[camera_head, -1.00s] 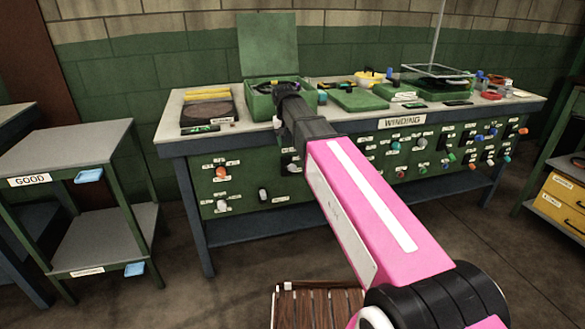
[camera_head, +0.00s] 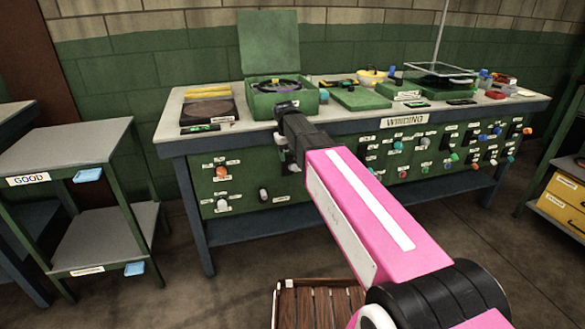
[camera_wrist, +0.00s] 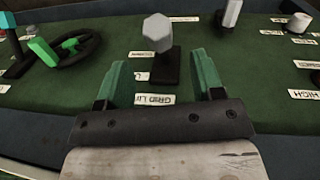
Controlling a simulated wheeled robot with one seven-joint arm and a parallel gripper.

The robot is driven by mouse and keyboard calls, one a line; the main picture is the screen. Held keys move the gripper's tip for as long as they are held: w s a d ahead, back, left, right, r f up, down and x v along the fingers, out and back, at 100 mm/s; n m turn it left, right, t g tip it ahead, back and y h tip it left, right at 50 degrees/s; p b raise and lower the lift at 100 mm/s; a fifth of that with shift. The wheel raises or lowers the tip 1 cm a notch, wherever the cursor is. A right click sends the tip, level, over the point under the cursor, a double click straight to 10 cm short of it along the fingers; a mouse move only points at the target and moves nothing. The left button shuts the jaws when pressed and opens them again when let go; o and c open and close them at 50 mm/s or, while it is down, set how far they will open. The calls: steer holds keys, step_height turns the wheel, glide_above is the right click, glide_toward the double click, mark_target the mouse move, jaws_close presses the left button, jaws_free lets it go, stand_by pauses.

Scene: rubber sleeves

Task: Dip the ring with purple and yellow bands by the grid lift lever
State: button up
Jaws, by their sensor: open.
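The grid lift lever (camera_wrist: 157,35) has a pale grey faceted knob on a black base. It stands on the green panel in the wrist view, above a partly covered label reading "GRID LI" (camera_wrist: 155,100). My gripper (camera_wrist: 157,66) is open and empty. Its two green fingers stand on either side of the label and the lever's base, with gaps on both sides; the knob shows beyond the fingertips. In the head view, a dark ring with purple and yellow (camera_head: 277,86) sits inside the open green box (camera_head: 262,105). My gripper's fingertips are largely hidden there.
The panel carries other knobs, such as an orange one (camera_head: 221,172). In the wrist view a black handwheel with a green handle (camera_wrist: 75,48) is at left, and another pale lever (camera_wrist: 231,14) at right. The box lid (camera_head: 268,42) stands up behind.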

mark_target(292, 167)
steer(key=shift+w+d+f, duration=0.1)
steer(key=shift+d+f, duration=0.1)
steer(key=shift+f, duration=1.45)
steer(key=shift+w+d+f, duration=0.1)
steer(key=shift+d+f, duration=0.1)
steer(key=shift+f, duration=1.4)
steer(key=shift+s, duration=0.1)
jaws_close()
